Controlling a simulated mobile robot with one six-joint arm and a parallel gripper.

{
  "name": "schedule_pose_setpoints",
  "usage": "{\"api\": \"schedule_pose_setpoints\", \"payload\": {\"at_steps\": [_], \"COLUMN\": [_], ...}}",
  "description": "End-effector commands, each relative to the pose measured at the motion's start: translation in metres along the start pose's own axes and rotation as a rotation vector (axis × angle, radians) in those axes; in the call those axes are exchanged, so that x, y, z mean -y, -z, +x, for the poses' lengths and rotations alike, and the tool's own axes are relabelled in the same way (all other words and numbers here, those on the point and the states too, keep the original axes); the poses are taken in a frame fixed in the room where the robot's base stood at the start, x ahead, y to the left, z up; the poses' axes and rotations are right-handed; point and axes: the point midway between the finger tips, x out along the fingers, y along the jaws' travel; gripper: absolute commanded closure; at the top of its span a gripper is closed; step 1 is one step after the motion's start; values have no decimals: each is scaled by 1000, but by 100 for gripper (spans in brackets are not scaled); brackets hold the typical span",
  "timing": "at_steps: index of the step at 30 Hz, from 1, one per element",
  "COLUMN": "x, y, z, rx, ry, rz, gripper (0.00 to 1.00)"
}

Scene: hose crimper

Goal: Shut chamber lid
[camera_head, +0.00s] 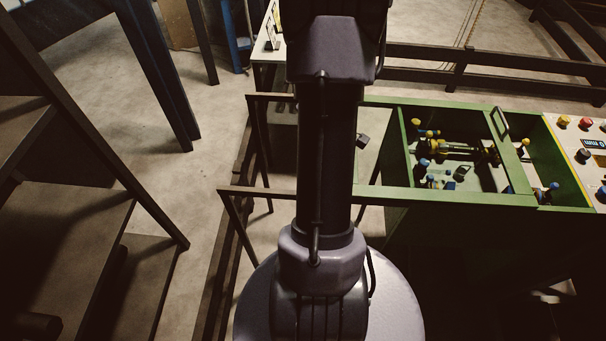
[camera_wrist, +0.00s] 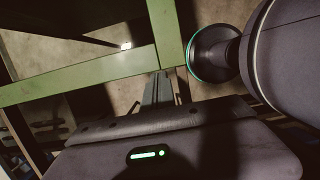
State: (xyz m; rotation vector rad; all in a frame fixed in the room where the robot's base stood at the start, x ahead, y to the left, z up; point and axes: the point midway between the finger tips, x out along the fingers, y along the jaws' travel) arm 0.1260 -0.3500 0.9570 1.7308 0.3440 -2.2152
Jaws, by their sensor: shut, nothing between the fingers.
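The green machine (camera_head: 470,198) stands at the right in the head view. Its chamber (camera_head: 484,181) is open from above, with brass and blue fittings inside. Contact there cannot be told. The head view does not show the gripper.
Dark steps (camera_head: 120,255) and a blue-grey post (camera_head: 160,75) stand at the left. Concrete floor (camera_head: 200,190) between is clear.

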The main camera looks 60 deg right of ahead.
Motion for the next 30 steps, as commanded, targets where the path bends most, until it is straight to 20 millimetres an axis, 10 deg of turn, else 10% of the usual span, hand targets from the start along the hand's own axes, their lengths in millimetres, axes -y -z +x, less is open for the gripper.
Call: {"api": "schedule_pose_setpoints", "payload": {"at_steps": [15, 30], "x": [-1, -2], "y": [-150, -193], "z": [34, 48], "rx": [0, 1], "ry": [1, -1], "rz": [4, 1], "gripper": [100, 100]}}
